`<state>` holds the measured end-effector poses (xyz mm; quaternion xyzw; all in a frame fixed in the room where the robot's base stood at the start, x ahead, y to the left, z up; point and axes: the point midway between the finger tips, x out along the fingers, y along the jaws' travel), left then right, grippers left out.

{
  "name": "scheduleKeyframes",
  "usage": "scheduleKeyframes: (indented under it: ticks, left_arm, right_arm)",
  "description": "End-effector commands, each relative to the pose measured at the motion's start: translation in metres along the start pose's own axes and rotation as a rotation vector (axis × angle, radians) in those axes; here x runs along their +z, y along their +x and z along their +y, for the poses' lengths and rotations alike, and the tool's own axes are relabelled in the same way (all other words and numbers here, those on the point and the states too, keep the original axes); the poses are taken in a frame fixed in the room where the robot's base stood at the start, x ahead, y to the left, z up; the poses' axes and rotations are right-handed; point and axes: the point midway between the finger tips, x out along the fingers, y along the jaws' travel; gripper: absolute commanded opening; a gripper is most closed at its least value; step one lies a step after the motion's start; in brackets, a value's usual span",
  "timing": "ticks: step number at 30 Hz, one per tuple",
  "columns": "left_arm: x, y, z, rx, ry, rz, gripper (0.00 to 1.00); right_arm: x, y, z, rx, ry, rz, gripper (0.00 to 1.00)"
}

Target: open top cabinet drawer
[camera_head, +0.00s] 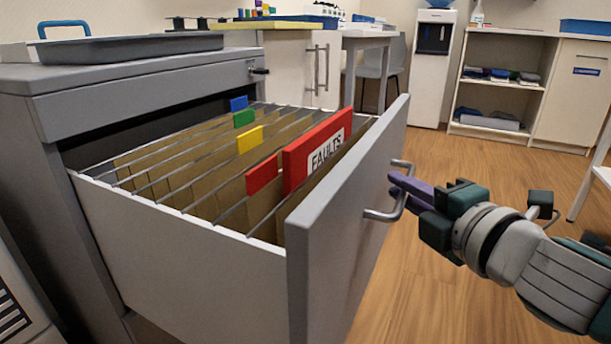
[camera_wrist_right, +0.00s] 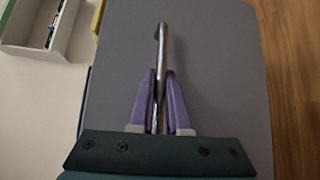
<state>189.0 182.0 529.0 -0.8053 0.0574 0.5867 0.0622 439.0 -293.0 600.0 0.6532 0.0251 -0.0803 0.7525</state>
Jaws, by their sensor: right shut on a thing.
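The top drawer (camera_head: 190,235) of the grey cabinet (camera_head: 150,75) stands pulled far out in the head view. Hanging folders with coloured tabs and a red "FAULTS" tab (camera_head: 299,168) show inside it. The drawer front (camera_head: 345,225) carries a metal bar handle (camera_head: 404,192). My right gripper (camera_head: 396,186) is at the handle, its purple fingers on the bar. In the right wrist view the fingers (camera_wrist_right: 160,100) are shut on the handle (camera_wrist_right: 161,55), one on each side. My left gripper is not in view.
A grey tray (camera_head: 140,47) and a blue-handled item (camera_head: 63,29) sit on the cabinet top. A key or lock (camera_head: 259,70) sticks out of the cabinet's upper front. A water dispenser (camera_head: 432,65) and shelves (camera_head: 500,85) stand at the back. The wooden floor (camera_head: 465,175) is clear right of the drawer.

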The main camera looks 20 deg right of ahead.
Motion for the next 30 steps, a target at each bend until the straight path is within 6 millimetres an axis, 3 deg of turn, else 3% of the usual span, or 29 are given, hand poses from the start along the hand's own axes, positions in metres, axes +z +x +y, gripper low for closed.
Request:
scheduleKeyframes:
  ticks: [12,13,20,30]
  left_arm:
    - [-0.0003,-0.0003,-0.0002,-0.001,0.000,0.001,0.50]
    - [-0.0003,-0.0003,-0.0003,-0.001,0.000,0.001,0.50]
    - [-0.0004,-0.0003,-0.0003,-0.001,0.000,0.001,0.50]
    - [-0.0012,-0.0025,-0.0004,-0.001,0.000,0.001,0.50]
  right_arm:
    - [0.0002,0.0002,0.0005,0.001,0.000,0.000,0.00]
    - [0.0002,0.0002,0.0005,0.001,0.000,0.000,0.17]
    - [0.0000,0.0001,0.0002,0.000,0.000,0.000,0.43]
    - [-0.0001,-0.0044,0.0005,-0.001,0.002,0.000,0.44]
